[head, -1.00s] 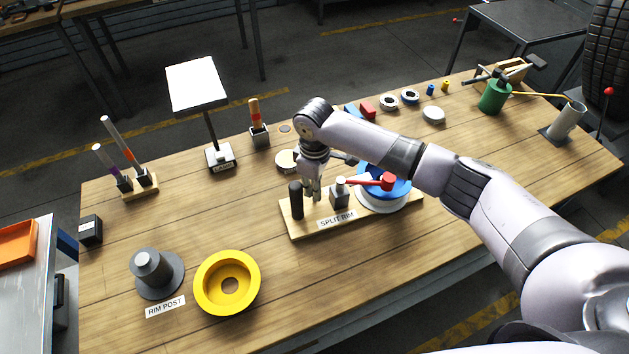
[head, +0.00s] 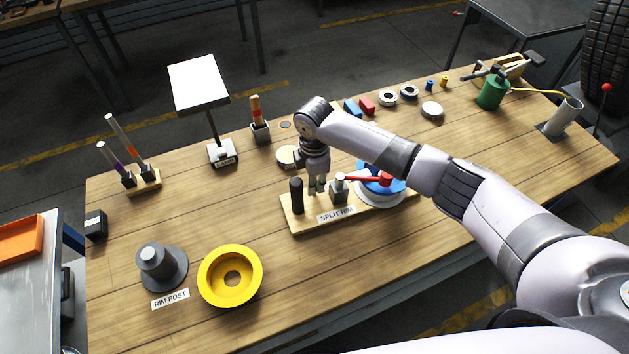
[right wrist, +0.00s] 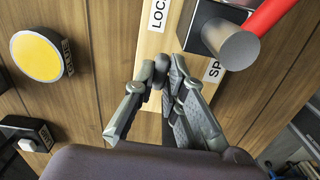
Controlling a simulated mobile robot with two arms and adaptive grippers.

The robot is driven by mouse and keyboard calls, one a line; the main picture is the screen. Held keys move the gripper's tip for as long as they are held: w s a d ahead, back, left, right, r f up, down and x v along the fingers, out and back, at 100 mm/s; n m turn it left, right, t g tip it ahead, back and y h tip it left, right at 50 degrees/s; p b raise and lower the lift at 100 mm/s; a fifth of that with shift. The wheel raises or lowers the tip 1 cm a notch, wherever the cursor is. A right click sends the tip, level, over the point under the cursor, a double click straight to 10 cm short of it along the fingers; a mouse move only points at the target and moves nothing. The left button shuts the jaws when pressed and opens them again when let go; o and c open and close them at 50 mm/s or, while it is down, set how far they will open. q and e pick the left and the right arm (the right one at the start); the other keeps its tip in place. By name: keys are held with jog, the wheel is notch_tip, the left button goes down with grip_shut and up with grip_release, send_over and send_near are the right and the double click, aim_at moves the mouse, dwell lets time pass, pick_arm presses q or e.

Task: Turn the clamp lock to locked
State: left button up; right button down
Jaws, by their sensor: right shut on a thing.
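The split rim board (head: 300,225) lies on the bench with a black post (head: 297,195), a grey block (head: 339,195) with a red-handled lever (head: 362,179), and a blue and white rim (head: 382,198). My right gripper (head: 317,190) points down at the board between the black post and the grey block. In the right wrist view its fingers (right wrist: 163,82) are close together on the clamp lock, beside a label beginning "LOC" (right wrist: 158,14). The fingers hide most of the lock, so I cannot read its setting. My left gripper is not in view.
A yellow ring (head: 212,283) and the rim post (head: 160,268) stand at the front left. A round tin (head: 288,157) sits just behind the gripper. A lamp-like stand (head: 222,153) and a brush holder (head: 260,132) are farther back. The bench's front middle is clear.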

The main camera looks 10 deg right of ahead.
dwell(0.5)
jog(key=c, duration=1.6)
grip_release()
jog(key=shift+c, duration=0.2)
notch_tip(320, 180, up, 12)
jog(key=shift+f, duration=0.1)
